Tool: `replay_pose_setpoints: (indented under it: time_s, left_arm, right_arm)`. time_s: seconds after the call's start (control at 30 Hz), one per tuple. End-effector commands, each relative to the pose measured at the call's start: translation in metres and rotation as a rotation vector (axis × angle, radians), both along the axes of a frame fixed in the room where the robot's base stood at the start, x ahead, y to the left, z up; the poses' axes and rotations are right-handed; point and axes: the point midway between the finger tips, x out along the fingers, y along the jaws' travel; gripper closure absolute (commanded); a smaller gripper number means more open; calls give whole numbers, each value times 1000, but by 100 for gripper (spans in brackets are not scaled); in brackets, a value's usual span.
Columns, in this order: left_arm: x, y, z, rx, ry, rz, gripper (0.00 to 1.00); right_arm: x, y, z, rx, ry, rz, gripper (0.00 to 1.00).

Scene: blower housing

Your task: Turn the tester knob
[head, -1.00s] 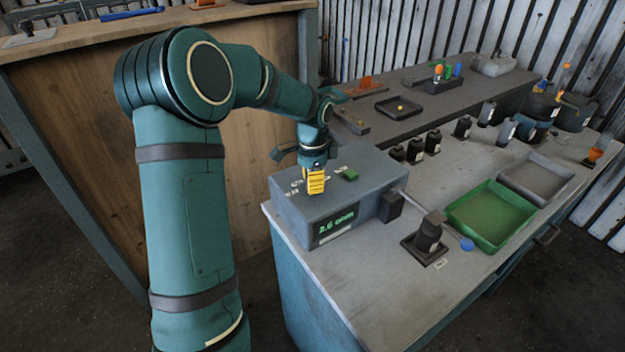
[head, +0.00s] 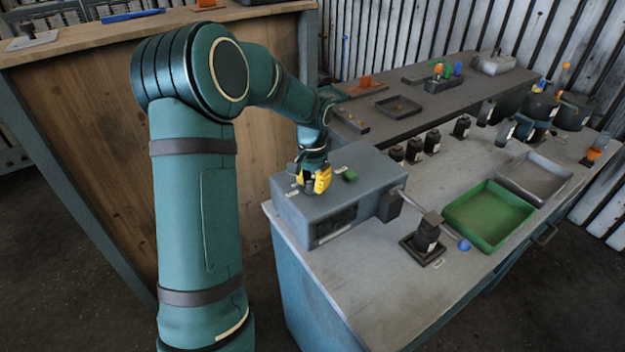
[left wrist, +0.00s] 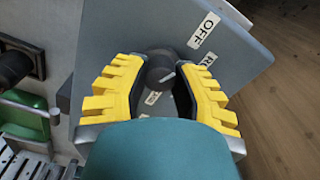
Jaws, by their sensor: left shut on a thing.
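The tester is a grey-blue box (head: 365,202) on the bench's near left corner, with a dark display (head: 336,222) on its front. Its dark round knob (left wrist: 157,66) has a white pointer line and shows between the yellow fingers in the left wrist view. My left gripper (head: 313,186) is over the box top, shut on the knob; it also shows in the left wrist view (left wrist: 158,80). An OFF label (left wrist: 203,30) and a partly hidden label (left wrist: 205,61) lie beside the knob. The fingers mostly hide the knob in the head view. My right gripper is out of view.
A green button (head: 350,175) sits on the box top near the gripper. Several black parts stand behind.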

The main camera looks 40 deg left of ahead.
Motion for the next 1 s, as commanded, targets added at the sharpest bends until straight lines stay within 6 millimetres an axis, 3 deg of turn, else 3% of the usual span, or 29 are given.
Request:
replay_pose_setpoints:
  time_s: [0.67,0.7,0.77,1.0]
  left_arm:
    - [-1,-1,-1,-1,3,62,100]
    - [-1,-1,-1,-1,3,62,57]
    - [-1,-1,-1,-1,3,62,37]
    - [0,0,-1,0,1,61,37]
  right_arm:
    - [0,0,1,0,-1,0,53]
    - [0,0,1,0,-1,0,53]
    - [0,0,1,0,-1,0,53]
    - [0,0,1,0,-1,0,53]
